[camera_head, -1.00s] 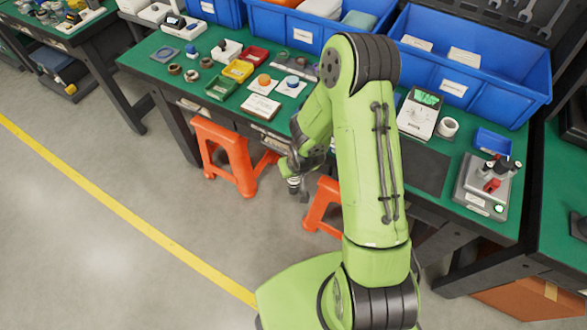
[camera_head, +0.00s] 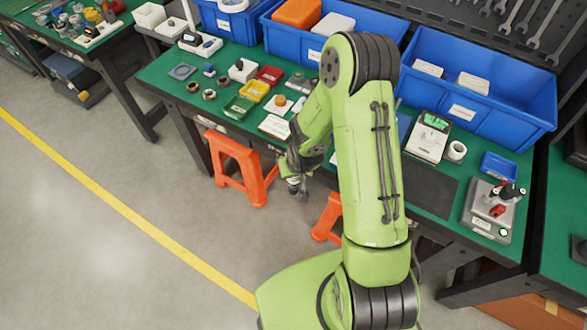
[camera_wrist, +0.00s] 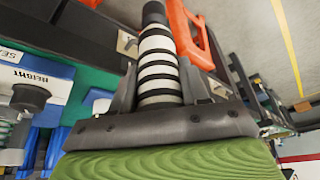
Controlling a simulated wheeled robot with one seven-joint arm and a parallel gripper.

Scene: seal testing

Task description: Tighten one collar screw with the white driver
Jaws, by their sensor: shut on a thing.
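My gripper (camera_wrist: 160,80) is shut on the white driver (camera_wrist: 157,52), a cylinder with white and dark bands and a dark end, in the wrist view. The driver points away from my wrist between the two fingers. In the head view my gripper (camera_head: 298,184) hangs in front of the bench edge, above the floor, partly hidden by my arm. A grey fixture (camera_head: 481,213) with a red part and a dark part on top stands at the bench's right end, well apart from my gripper. The collar screws are too small to tell.
The green bench (camera_head: 468,150) holds small trays, rings and a white scale (camera_head: 428,136). Blue bins (camera_head: 478,85) line its back. An orange stool (camera_head: 240,170) and another (camera_head: 328,218) stand under the front edge. The floor to the left is clear.

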